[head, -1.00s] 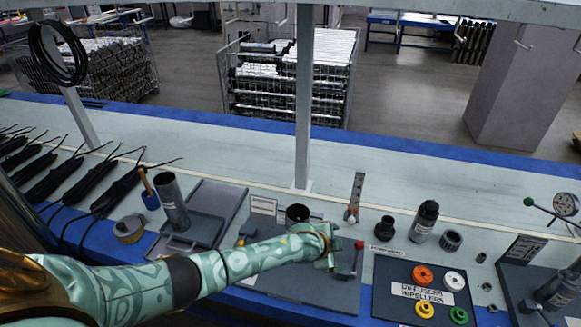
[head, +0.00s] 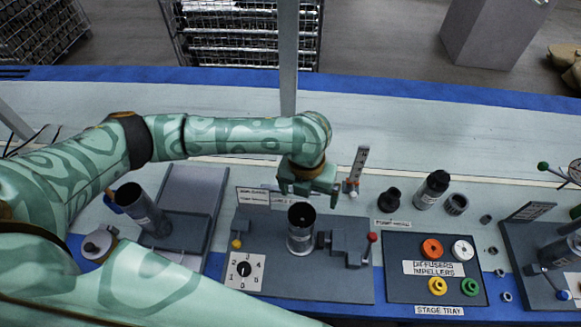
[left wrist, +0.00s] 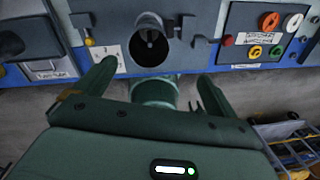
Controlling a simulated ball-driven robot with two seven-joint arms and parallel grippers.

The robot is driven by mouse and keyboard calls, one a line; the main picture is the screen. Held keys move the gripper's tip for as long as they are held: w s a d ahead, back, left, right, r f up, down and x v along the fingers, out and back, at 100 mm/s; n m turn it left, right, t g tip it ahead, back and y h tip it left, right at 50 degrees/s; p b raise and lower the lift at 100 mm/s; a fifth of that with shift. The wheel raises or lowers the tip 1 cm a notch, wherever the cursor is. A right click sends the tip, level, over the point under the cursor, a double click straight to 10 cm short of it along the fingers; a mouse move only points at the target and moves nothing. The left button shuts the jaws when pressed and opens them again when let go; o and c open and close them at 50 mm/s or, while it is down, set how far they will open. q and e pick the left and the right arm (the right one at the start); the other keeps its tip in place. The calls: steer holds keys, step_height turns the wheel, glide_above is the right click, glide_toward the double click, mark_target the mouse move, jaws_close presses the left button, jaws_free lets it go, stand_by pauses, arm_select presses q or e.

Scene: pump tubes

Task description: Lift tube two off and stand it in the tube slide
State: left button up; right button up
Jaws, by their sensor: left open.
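A dark upright tube (head: 300,240) with an open top stands in a fixture on the grey plate in the head view. It also shows in the left wrist view (left wrist: 151,50), beyond and between the fingers. My left gripper (head: 308,196) is open and empty, above and on the far side of this tube; its fingers show spread apart in the left wrist view (left wrist: 156,72). Another dark tube (head: 143,207) stands tilted at the left by a grey tray-like part (head: 190,205). I cannot read which part is the tube slide. My right gripper is not in view.
A number card (head: 244,271) and a red-knobbed lever (head: 370,245) flank the upright tube. The stage tray (head: 400,295) with coloured rings lies right. The pale bench strip at the back is clear.

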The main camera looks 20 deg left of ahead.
mark_target(301, 220)
arm_select(q)
steer(key=f+m+b, duration=0.1)
steer(key=f+b, duration=0.1)
steer(key=f, duration=0.3)
steer(key=f+m+b, duration=0.1)
steer(key=f+b, duration=0.1)
steer(key=f, duration=0.3)
steer(key=a+f+m+y+b, duration=0.1)
steer(key=f+b, duration=0.1)
steer(key=f, duration=0.4)
steer(key=shift+s, duration=0.4)
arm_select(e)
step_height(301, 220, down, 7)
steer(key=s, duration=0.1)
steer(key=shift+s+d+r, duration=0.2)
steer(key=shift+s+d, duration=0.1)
arm_select(q)
steer(key=shift+a, duration=0.1)
steer(key=c, duration=1.3)
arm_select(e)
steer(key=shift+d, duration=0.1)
arm_select(q)
steer(key=shift+r+p, duration=0.55)
steer(key=shift+r, duration=0.15)
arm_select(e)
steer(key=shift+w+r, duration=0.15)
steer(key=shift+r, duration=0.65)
